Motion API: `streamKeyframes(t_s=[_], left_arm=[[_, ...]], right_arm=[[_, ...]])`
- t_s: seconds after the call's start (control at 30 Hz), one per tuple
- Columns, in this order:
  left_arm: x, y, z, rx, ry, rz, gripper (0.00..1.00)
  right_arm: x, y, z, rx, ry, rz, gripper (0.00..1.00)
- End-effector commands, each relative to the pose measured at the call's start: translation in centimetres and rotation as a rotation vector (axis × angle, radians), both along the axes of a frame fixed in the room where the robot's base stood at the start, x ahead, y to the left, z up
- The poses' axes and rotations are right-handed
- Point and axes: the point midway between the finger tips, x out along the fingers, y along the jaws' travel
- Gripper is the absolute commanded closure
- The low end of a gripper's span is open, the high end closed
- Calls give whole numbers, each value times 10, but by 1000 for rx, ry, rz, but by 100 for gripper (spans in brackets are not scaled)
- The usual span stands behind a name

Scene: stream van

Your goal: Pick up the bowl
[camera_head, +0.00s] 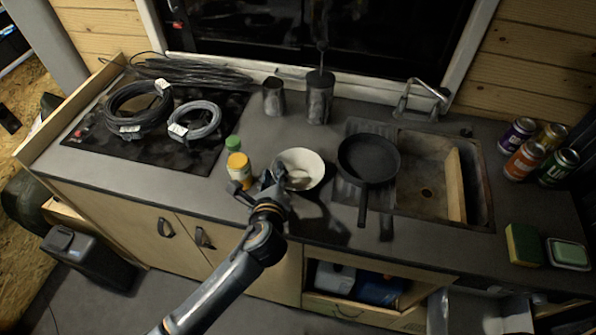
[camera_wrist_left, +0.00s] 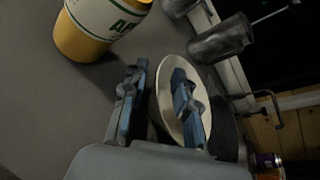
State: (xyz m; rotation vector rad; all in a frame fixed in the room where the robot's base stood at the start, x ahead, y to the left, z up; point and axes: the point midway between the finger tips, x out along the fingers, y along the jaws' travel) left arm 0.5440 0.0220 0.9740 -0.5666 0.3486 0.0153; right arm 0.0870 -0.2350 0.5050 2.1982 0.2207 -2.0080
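The white bowl (camera_head: 311,164) sits on the dark counter, left of the black pan, in the head view. In the left wrist view the bowl (camera_wrist_left: 162,88) lies just ahead of my fingers. My left gripper (camera_head: 270,183) is at the bowl's near left side. In the wrist view my left gripper (camera_wrist_left: 158,102) is open, with a gap between its fingers. One finger overlaps the bowl's inside and the other is outside the rim, so the near rim appears between them. Contact cannot be told. My right gripper is not in view.
The black pan (camera_head: 369,160) is close right, beside the sink (camera_head: 424,181). Metal cups (camera_head: 273,97) stand behind. Cable coils (camera_head: 137,106) lie on the black hob.

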Motion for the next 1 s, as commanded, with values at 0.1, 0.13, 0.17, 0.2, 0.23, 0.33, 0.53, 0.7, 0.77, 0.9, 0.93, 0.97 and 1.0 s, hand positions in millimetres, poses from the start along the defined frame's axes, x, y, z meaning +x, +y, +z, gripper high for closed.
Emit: streamKeyframes(t_s=[0.1, 0.13, 0.17, 0.2, 0.23, 0.33, 0.53, 0.7, 0.77, 0.9, 0.93, 0.97, 1.0], left_arm=[[4, -1, -1, -2, 0, 0, 71], [4, -1, -1, -2, 0, 0, 71], [4, -1, -1, -2, 0, 0, 71], [4, -1, -1, -2, 0, 0, 71], [4, -1, -1, -2, 0, 0, 71], [4, -1, -1, -1, 0, 0, 83], [3, -1, -1, -1, 0, 0, 100], [3, -1, -1, -1, -1, 0, 100], [3, -1, -1, -1, 0, 0, 100], [4, -1, 2, -2, -2, 0, 100], [4, -1, 4, -3, -3, -1, 100], [4, -1, 6, -3, -4, 0, 100], [4, -1, 9, -3, -5, 1, 100]], right_arm=[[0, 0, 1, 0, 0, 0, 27], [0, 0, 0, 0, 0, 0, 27], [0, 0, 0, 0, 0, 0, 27], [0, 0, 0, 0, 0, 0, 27], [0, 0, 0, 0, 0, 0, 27], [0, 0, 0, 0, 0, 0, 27], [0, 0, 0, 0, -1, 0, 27], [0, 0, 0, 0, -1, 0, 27], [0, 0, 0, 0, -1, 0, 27], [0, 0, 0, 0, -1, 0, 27], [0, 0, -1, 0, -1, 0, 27], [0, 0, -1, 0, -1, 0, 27], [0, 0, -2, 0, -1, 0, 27]])
